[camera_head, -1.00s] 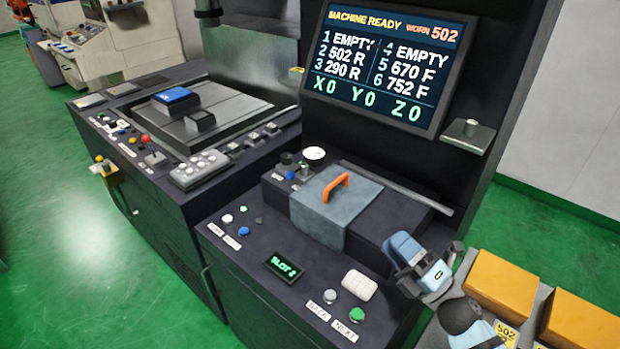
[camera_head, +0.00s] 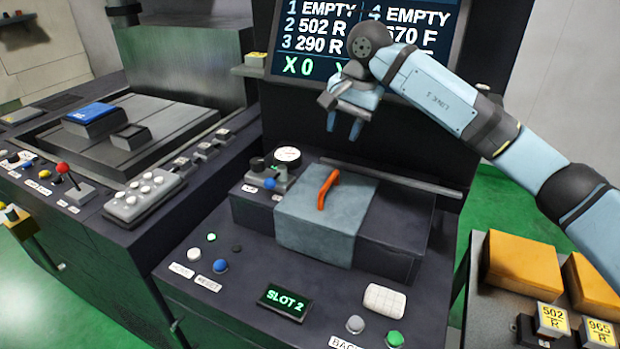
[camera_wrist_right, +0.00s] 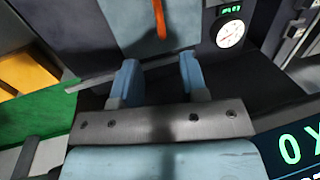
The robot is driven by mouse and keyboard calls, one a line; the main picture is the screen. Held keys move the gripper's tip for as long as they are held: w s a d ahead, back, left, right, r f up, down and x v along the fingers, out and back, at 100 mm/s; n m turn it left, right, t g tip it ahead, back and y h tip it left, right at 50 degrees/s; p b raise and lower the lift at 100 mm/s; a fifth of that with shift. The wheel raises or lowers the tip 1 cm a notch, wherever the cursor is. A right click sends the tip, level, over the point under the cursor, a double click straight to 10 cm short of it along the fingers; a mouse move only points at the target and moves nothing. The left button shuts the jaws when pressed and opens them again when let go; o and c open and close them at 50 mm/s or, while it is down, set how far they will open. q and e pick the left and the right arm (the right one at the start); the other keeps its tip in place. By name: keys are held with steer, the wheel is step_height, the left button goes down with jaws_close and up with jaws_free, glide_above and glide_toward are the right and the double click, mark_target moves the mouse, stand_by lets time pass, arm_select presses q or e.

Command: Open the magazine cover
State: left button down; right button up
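The magazine cover (camera_head: 315,228) is a grey-blue lid with an orange handle (camera_head: 326,190) on top. It lies closed over the dark magazine box (camera_head: 395,240). In the right wrist view the cover (camera_wrist_right: 125,22) and the handle (camera_wrist_right: 159,20) show at the top edge. My right gripper (camera_head: 345,130) is above and behind the cover, in front of the screen. Its fingers point down, are apart and hold nothing. The two open fingers also show in the right wrist view (camera_wrist_right: 158,80), short of the handle. My left gripper is in neither view.
A round gauge (camera_head: 288,156) and a blue knob stand left of the cover. A dark rail (camera_head: 390,178) runs behind it. The front panel carries a SLOT 2 display (camera_head: 286,302) and several buttons. Orange blocks (camera_head: 522,265) lie at right.

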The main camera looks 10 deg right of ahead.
mark_target(330, 180)
steer(key=x, duration=1.3)
steer(key=shift+w+d+f+p, duration=0.1)
steer(key=shift+d+f+p, duration=0.2)
steer(key=shift+p, duration=0.1)
steer(key=shift+c, duration=0.2)
jaws_close()
